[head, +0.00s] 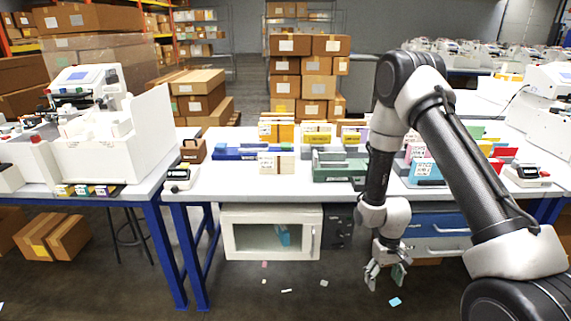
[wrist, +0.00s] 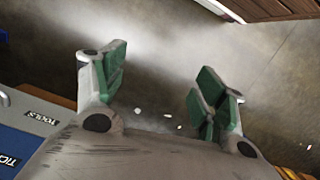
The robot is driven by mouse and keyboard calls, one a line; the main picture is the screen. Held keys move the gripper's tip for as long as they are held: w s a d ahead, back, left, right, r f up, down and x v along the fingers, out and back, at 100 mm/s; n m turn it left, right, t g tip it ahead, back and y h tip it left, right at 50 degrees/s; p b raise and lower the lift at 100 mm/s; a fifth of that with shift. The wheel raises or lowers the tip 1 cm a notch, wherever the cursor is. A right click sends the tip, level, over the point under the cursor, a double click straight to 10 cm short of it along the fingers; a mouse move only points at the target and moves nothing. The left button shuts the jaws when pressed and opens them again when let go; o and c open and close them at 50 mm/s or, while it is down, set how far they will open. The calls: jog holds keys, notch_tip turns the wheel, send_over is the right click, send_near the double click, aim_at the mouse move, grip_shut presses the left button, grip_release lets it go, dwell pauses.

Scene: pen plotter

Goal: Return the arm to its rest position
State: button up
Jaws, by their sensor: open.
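My gripper (head: 384,276) hangs low in front of the workbench, pointing down beside the blue drawers. My arm rises from the lower right, bends at the top and drops down to it. In the wrist view my gripper (wrist: 158,92) is open, with green pads well apart and nothing between them. Grey floor shows beyond the fingers.
The white workbench (head: 228,188) holds card boxes, blue and green trays and small devices. Below it are a white glass-fronted cabinet (head: 230,252) and blue drawers (head: 438,225). Paper scraps, one light blue (head: 395,302), lie on the floor. The floor in front is mostly clear.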

jog(key=s+d+r+t, duration=0.1)
jog(key=s+r, duration=0.5)
jog(key=r, duration=0.9)
jog(key=s+d+r+m+t, duration=0.1)
jog(key=s+r, duration=0.5)
jog(key=r, duration=1)
jog(key=s+d+r+t, duration=0.3)
jog(key=s+r, duration=0.4)
jog(key=r, duration=0.9)
jog(key=shift+d+r+m+t, duration=0.15)
jog(key=shift+m+t, duration=0.25)
jog(key=shift+t, duration=0.1)
